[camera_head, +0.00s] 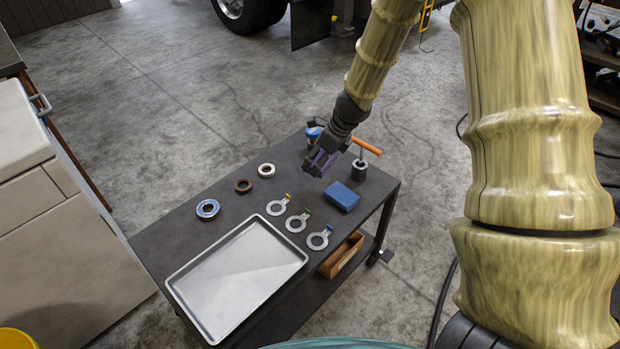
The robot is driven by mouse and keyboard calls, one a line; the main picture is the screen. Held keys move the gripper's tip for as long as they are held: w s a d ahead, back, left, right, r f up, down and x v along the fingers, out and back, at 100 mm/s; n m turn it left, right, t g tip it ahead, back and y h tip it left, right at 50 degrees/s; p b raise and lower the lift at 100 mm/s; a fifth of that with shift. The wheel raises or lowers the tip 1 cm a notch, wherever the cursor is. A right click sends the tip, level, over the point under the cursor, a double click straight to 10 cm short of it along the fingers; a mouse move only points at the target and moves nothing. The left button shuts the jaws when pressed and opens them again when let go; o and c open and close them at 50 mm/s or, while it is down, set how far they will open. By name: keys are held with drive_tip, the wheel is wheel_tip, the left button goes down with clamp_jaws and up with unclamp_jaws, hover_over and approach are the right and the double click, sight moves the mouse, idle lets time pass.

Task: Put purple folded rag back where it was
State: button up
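The purple folded rag (323,159) shows as a small purple patch at my gripper (317,163). The fingers point down over the far right part of the dark cart top (215,237) and appear closed around the rag. They hide most of the rag. I cannot tell whether the rag touches the cart top or is a little above it.
A blue block-like item (342,196) lies just nearer than my gripper. Several rings and a metal tray (238,280) occupy the left and front.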

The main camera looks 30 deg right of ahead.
drive_tip(key=s+d+f+m, duration=0.1)
drive_tip(key=s+d+f+m+h, duration=0.1)
drive_tip(key=d, duration=0.1)
drive_tip(key=shift+s+d+m, duration=0.1)
drive_tip(key=shift+s+m, duration=0.25)
drive_tip(key=shift+m, duration=0.05)
drive_tip(key=shift+s+d+f+m, duration=0.5)
drive_tip(key=shift+s+d+m, duration=0.1)
drive_tip(key=shift+s+d, duration=0.15)
drive_tip(key=shift+s+d+f+m+t+h, duration=0.1)
drive_tip(key=shift+s+d+f+m+h, duration=0.15)
drive_tip(key=shift+s+d+f+m, duration=0.3)
drive_tip(key=shift+s+d+f+m+t+h, duration=0.1)
drive_tip(key=shift+s+d+f+m+h, duration=0.25)
drive_tip(key=shift+s, duration=0.35)
drive_tip(key=shift+s+d+f+m+t+h, duration=0.1)
drive_tip(key=shift+s+d+f+m+h, duration=0.1)
drive_tip(key=shift+s+d+f+m, duration=0.3)
hover_over(310, 178)
drive_tip(key=shift+f, duration=0.6)
drive_tip(key=shift+f+b, duration=0.65)
drive_tip(key=shift+f, duration=1.05)
drive_tip(key=shift+f, duration=0.2)
drive_tip(key=o, duration=0.8)
drive_tip(key=shift+c, duration=0.2)
